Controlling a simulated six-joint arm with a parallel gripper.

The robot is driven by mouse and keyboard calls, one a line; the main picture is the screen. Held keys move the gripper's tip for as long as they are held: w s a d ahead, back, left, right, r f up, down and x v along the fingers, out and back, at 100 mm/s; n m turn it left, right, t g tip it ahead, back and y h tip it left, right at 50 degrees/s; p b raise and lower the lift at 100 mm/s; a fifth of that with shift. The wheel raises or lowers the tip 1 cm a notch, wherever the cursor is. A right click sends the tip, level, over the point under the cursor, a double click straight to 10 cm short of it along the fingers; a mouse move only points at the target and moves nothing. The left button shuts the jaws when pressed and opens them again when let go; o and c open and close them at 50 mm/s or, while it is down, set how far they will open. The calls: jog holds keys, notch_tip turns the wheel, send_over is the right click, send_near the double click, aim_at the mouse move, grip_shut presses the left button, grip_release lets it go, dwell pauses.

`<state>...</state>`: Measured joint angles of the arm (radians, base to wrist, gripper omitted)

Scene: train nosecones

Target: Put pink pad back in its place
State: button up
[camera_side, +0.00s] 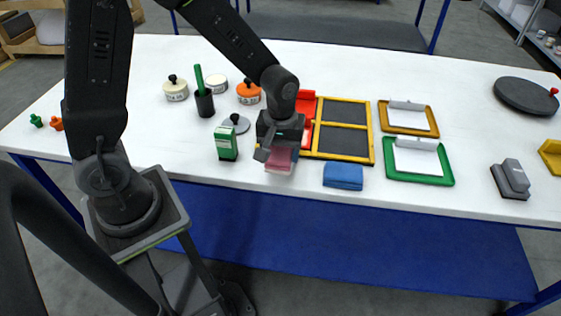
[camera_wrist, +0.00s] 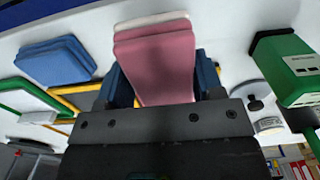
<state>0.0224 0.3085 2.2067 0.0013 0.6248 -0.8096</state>
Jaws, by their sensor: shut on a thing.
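The pink pad (camera_side: 280,160) is in my gripper (camera_side: 277,148), near the front edge of the white table. In the wrist view the pink pad (camera_wrist: 158,62) stands between the two dark blue fingers of my gripper (camera_wrist: 160,80), with a paler layer along its far edge. The gripper is shut on it. A blue pad (camera_side: 343,176) lies on the table just to the right, and it also shows in the wrist view (camera_wrist: 55,62). I cannot tell from these frames whether the pink pad touches the table.
A green box (camera_side: 226,143) stands close to the left of my gripper. A yellow-framed board (camera_side: 372,140) with dark panels and red parts (camera_side: 305,104) lies behind it. Green (camera_side: 448,178) and orange (camera_side: 434,128) framed trays lie to the right. The front table edge is close.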

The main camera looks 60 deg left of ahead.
jog(key=shift+f, duration=1.95)
jog(key=shift+f, duration=0.15)
jog(key=o, duration=1)
